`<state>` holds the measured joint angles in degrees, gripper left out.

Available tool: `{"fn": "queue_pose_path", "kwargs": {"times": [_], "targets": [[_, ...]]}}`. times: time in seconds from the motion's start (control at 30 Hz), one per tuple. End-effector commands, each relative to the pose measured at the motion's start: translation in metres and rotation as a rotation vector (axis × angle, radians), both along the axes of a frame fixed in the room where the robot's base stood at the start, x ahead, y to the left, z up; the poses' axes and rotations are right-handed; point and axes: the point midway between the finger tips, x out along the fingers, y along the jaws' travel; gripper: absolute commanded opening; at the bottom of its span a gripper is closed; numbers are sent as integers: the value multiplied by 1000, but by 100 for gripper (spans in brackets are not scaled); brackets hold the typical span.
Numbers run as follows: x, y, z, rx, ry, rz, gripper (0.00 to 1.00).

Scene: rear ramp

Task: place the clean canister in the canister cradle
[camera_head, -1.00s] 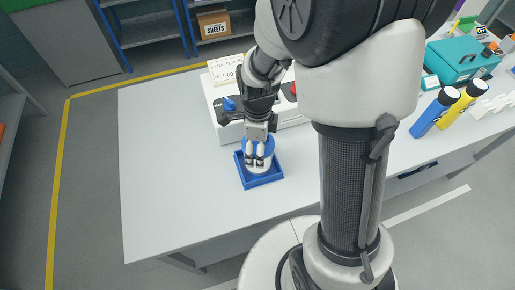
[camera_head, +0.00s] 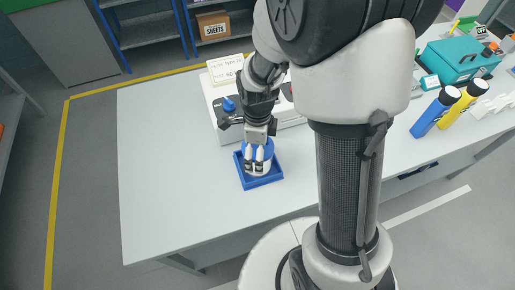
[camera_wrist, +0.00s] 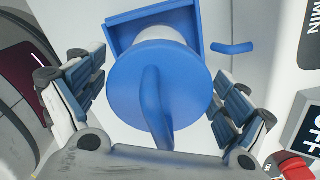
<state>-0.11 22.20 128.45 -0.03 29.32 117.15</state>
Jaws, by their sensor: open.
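The canister is a white cylinder with a blue lid; its body (camera_head: 266,170) stands upright inside the blue square canister cradle (camera_head: 263,182) on the bench. In the wrist view the round blue lid (camera_wrist: 125,90) with its raised handle (camera_wrist: 154,100) fills the middle, and the cradle's rim (camera_wrist: 118,38) shows behind it. My gripper (camera_head: 255,160) is over the canister. In the wrist view my gripper (camera_wrist: 160,88) is open, one finger on each side of the lid, with visible gaps. The canister's underside is hidden.
A white box with a sign (camera_head: 228,70) and blue knob (camera_head: 229,104) stands just behind the cradle. A blue bottle (camera_head: 435,112), a yellow bottle (camera_head: 462,104) and a teal case (camera_head: 462,60) are at right. The bench's left part (camera_head: 170,170) is clear.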

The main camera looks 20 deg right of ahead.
Motion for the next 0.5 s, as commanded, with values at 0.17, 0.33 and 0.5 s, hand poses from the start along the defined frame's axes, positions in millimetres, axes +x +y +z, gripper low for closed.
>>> {"fn": "queue_pose_path", "kwargs": {"times": [0.17, 0.33, 0.5], "targets": [[0, 0, 2, 0, 0, 0, 93], [1, 0, 23, 0, -4, 0, 93], [1, 0, 61, 0, -6, 0, 93]]}}
